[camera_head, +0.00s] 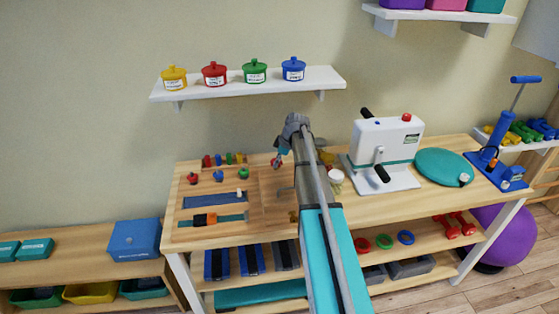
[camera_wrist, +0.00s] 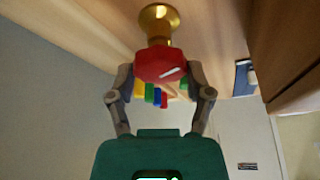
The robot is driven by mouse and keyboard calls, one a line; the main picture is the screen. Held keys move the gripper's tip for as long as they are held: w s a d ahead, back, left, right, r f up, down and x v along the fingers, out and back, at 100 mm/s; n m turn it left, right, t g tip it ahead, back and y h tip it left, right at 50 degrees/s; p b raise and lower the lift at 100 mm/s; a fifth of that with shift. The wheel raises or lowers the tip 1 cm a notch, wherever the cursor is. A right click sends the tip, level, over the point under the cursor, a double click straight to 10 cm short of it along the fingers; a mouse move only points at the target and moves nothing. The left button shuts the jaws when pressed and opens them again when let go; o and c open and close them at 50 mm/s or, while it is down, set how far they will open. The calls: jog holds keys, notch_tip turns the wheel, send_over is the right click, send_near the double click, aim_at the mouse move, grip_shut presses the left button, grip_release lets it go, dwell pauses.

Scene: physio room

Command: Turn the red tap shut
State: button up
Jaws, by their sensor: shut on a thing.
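The red tap (camera_wrist: 160,62) is a faceted red knob with a pale line on it, on a brass stem (camera_wrist: 158,20) that joins the wooden board. In the wrist view my gripper (camera_wrist: 163,78) has one finger on each side of the knob and is shut on it. In the head view my gripper (camera_head: 281,153) is at the upper right part of the wooden board, and a small bit of red (camera_head: 275,162) shows beside it. My arm hides part of the board there. I cannot tell from the line how far the tap is turned.
The board (camera_head: 225,220) also bears red (camera_head: 193,178), blue (camera_head: 218,176) and green (camera_head: 243,173) knobs, and several coloured pegs (camera_head: 222,159). A wall shelf (camera_head: 320,78) with lidded pots hangs above. A white hand-crank machine (camera_head: 385,140) stands right of my arm.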

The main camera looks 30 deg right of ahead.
jog(key=shift+s+a+m+t+h, duration=0.1)
jog(key=shift+m+t+h, duration=0.2)
jog(key=shift+m, duration=0.85)
jog(key=shift+s+a+m+t+h, duration=0.15)
jog(key=shift+m+h, duration=0.25)
jog(key=shift+m, duration=0.75)
jog(key=shift+d, duration=0.1)
jog(key=o, duration=1.1)
jog(key=shift+o, duration=0.2)
jog(key=shift+w, duration=0.1)
